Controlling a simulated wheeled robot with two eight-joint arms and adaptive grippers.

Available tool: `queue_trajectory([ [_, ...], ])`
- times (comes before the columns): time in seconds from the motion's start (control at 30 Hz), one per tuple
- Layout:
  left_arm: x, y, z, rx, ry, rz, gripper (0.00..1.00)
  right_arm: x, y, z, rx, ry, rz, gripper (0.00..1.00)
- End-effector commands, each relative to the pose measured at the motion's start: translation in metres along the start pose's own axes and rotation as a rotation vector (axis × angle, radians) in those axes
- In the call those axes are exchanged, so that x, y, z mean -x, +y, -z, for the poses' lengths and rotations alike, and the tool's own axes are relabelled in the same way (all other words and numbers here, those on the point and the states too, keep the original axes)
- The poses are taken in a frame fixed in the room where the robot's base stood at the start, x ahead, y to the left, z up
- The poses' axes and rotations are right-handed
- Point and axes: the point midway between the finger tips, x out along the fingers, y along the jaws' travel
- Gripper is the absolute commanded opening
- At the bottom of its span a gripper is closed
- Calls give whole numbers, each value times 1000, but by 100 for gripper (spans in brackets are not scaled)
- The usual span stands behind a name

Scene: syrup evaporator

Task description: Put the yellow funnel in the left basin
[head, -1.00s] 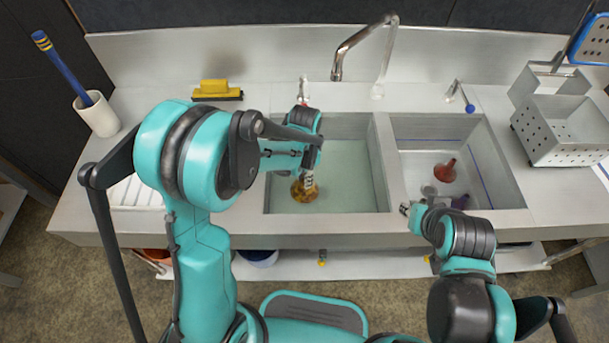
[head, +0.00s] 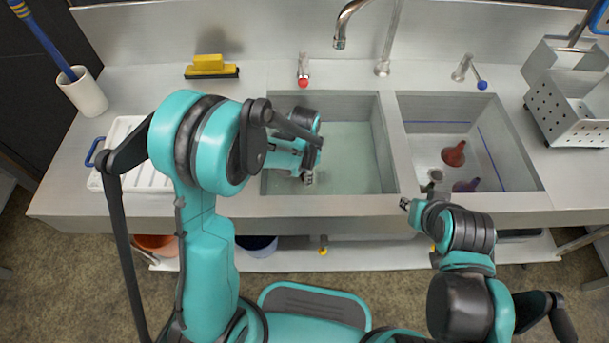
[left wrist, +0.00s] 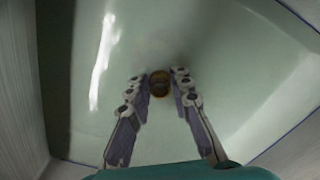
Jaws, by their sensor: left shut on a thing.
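My left gripper (head: 308,178) is over the left basin (head: 393,160), inside its outline near the front. In the left wrist view its fingers (left wrist: 160,86) are closed around a small amber-yellow ring-shaped end, the yellow funnel (left wrist: 160,90). The funnel is hidden behind my gripper and arm in the head view. The left basin holds pale greenish water, and how high the funnel is above or in it I cannot tell. My right gripper (head: 407,204) is at the front rim between the basins, and its jaws are too small to read.
The right basin (head: 520,165) holds a red funnel (head: 454,154) and a purple funnel (head: 466,185). A tap (head: 340,42) stands behind the basins. A white ribbed tray (head: 112,160) lies left, a perforated metal box (head: 560,122) right. A yellow brush (head: 210,66) lies at the back.

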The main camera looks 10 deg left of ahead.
Motion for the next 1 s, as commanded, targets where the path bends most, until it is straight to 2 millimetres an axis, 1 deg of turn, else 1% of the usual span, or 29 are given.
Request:
queue_trajectory([
  [0.93,-6,0,0,0,0,0,0,-2,0,-2,0,0,0,30],
  [0.97,-6,0,0,0,0,0,23,-2,0,-2,0,0,0,30],
  [1.0,-6,0,0,0,0,0,33,-2,0,-2,0,0,0,30],
])
